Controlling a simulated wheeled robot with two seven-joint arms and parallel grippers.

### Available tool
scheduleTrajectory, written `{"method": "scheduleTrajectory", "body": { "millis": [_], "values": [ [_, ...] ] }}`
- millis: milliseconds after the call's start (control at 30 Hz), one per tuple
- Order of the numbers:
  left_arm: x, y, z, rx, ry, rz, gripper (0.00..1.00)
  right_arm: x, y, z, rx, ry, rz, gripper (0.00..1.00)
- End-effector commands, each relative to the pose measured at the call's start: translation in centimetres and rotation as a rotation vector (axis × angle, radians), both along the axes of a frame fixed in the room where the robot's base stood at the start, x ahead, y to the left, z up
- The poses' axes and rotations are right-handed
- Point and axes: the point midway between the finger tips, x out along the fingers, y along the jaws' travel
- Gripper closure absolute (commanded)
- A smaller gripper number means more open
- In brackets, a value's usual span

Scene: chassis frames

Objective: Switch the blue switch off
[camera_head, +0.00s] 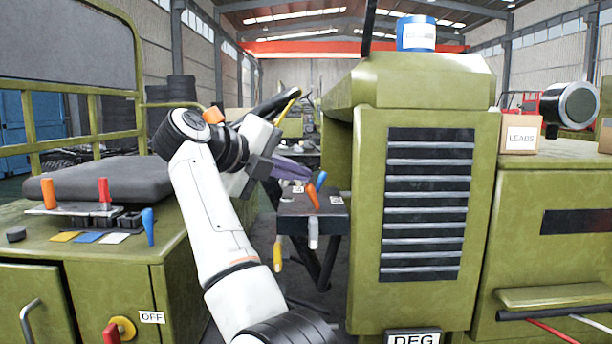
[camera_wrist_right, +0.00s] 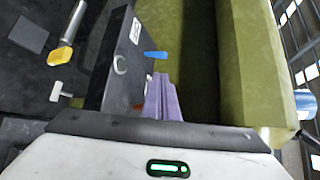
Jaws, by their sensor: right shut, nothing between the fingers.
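A small blue switch (camera_head: 320,180) stands up from a dark control box (camera_head: 296,224), next to an orange switch (camera_head: 313,197). My right gripper (camera_head: 308,173) has purple fingers and is shut and empty. Its tips are close to the blue switch, on its left in the head view. In the right wrist view the blue switch (camera_wrist_right: 155,54) lies just beyond the closed fingertips (camera_wrist_right: 161,76), with a small gap in the picture; contact cannot be told. My left gripper is not in view.
Small white labels (camera_head: 336,200) lie on the box, and yellow and white handles hang below. A green louvred cabinet (camera_head: 430,205) stands close on the right. The left green console carries orange, red and blue levers (camera_head: 148,226) and an OFF label (camera_head: 151,317).

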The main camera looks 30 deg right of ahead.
Motion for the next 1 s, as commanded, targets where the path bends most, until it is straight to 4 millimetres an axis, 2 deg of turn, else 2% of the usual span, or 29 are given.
{"method": "scheduleTrajectory", "body": {
  "millis": [200, 400, 600, 1000],
  "values": [
    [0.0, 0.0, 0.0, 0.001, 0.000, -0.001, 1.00, 0.9, -3.9, -1.4, -0.002, 0.002, -0.005, 1.00],
    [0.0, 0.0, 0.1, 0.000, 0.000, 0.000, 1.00, 1.7, -6.6, -2.4, -0.001, 0.001, -0.004, 1.00],
    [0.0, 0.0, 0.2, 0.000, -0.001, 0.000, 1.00, 2.1, -7.7, -2.9, -0.001, 0.000, -0.001, 1.00],
    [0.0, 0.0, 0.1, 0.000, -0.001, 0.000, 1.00, 2.1, -7.8, -2.9, 0.000, 0.000, -0.003, 1.00]
  ]
}}
